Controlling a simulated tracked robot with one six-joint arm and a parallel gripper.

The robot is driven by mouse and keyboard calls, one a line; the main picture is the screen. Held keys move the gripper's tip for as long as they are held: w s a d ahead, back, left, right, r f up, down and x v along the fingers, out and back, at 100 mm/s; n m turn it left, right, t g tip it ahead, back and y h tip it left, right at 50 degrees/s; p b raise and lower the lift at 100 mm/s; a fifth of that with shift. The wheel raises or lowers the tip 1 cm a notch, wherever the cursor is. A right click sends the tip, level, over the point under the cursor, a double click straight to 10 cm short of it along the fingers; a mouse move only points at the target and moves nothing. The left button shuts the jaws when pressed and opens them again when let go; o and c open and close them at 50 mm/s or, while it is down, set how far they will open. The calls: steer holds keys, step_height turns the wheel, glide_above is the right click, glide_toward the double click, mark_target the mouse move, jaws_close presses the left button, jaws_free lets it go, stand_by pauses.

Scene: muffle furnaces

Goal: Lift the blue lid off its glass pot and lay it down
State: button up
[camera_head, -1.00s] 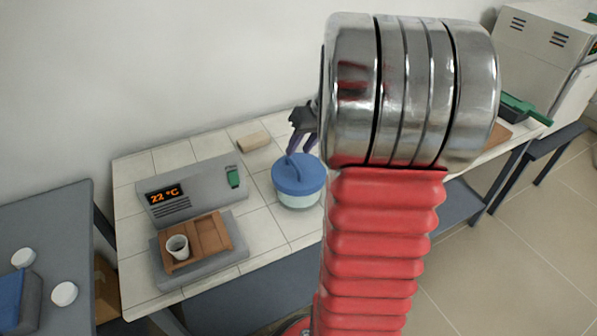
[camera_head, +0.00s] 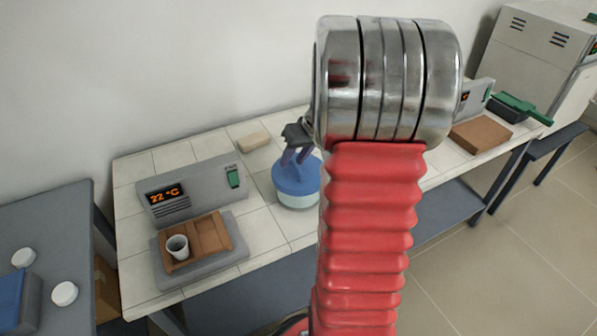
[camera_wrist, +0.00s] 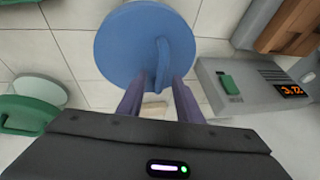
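The blue lid (camera_head: 296,177) sits on the glass pot (camera_head: 298,199), which stands on the white tiled bench. The lid has a raised blue handle; the lid (camera_wrist: 122,47) and its handle (camera_wrist: 163,63) also show in the wrist view. My gripper (camera_head: 298,158) is just above the lid, pointing down at its handle. In the wrist view my gripper (camera_wrist: 158,82) has its two purple-grey fingers apart, with the handle's near end lined up between them. I cannot tell whether the fingertips touch the handle. The glass pot is hidden under the lid in the wrist view.
Left of the pot is a grey unit (camera_head: 195,187) reading 22 °C, with a brown holder (camera_head: 212,236) and a cup (camera_head: 177,247). A beige block (camera_head: 252,142) lies behind. Bare tiles (camera_head: 262,232) lie between the unit and the pot.

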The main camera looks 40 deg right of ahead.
stand_by(0.5)
jaws_close()
stand_by(0.5)
